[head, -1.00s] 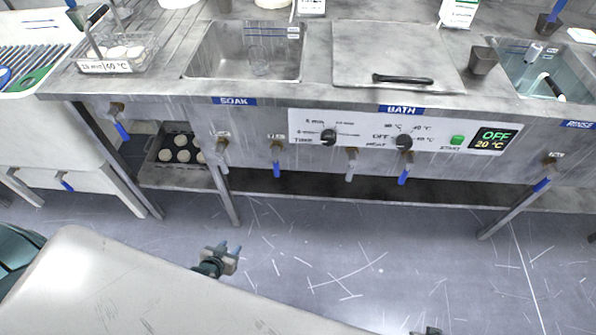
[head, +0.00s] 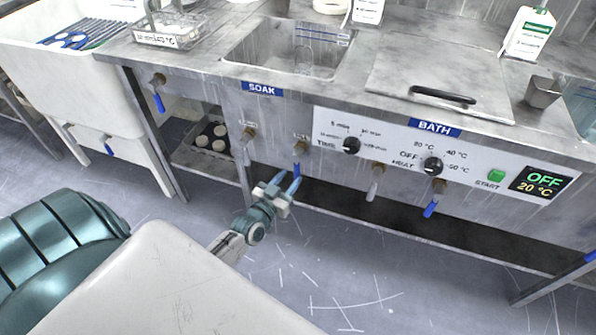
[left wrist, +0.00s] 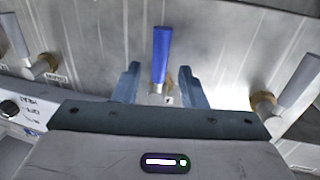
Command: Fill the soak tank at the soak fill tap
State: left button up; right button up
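The soak tank (head: 262,50) is a metal basin behind the SOAK label (head: 262,89); no water shows in it, and a clear cylinder stands inside. Under it, a brass tap with a blue lever (head: 297,168) hangs on the front panel, with a grey-levered tap (head: 247,145) to its left. My left gripper (head: 285,184) is open just in front of the blue-levered tap. In the left wrist view the blue lever (left wrist: 160,55) shows between the two spread fingers (left wrist: 159,78); contact cannot be told. The small tap labels are unreadable. My right gripper is out of view.
The bath panel (head: 400,155) with knobs, a green start button (head: 496,175) and an OFF 20 °C display (head: 541,181) lies to the right. A lower shelf (head: 400,232) runs below. A grey tap (head: 376,180) and a blue-levered tap (head: 434,200) hang under the panel.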

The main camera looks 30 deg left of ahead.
aim_at(295, 172)
pick_arm(q)
jog(key=w+b, duration=0.1)
jog(key=w, duration=0.4)
jog(key=shift+a, duration=0.1)
grip_shut()
